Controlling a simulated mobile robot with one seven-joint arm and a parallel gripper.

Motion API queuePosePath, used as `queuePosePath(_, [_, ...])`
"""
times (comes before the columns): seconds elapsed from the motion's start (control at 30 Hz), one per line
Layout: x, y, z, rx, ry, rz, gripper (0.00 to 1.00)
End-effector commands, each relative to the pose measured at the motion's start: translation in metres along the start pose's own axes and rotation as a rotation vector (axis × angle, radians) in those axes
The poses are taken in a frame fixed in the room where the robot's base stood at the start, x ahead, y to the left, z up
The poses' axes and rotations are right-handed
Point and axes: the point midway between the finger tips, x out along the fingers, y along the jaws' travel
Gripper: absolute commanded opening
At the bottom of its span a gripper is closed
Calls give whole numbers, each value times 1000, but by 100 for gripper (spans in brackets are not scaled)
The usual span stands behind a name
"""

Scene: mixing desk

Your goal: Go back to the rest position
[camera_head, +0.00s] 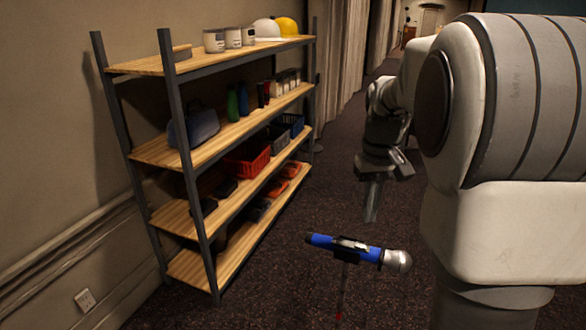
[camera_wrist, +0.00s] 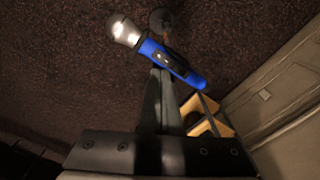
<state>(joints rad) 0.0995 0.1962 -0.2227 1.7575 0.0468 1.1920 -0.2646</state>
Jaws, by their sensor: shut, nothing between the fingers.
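My gripper (camera_head: 371,203) hangs in the air to the right of the shelf, its fingers pointing down and closed together with nothing between them. It also shows in the wrist view (camera_wrist: 160,85), where the two fingers touch. A blue microphone (camera_head: 327,242) with a silver head sits in a clip on a thin stand (camera_head: 342,285), below and a little left of my gripper in the head view. The microphone also shows in the wrist view (camera_wrist: 178,66), just beyond the fingertips. A gap shows between it and my gripper in the head view.
A metal shelf with wooden boards (camera_head: 160,153) stands against the left wall, holding helmets, cans, bottles and a red basket (camera_head: 247,161). Dark carpet (camera_head: 400,285) lies around the stand. A curtain (camera_head: 345,60) hangs behind the shelf.

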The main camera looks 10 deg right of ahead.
Motion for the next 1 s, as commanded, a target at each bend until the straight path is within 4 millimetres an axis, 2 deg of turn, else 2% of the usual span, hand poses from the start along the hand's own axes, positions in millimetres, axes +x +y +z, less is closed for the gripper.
queuePosePath(0.17, [-6,-13,15,-5,42,-7,0])
queuePosePath(0.5, [-18,-65,90,-33,231,-24,0])
queuePosePath(0.8, [2,-99,159,-59,396,-24,0])
queuePosePath(1.0, [19,-108,187,-68,469,-19,0])
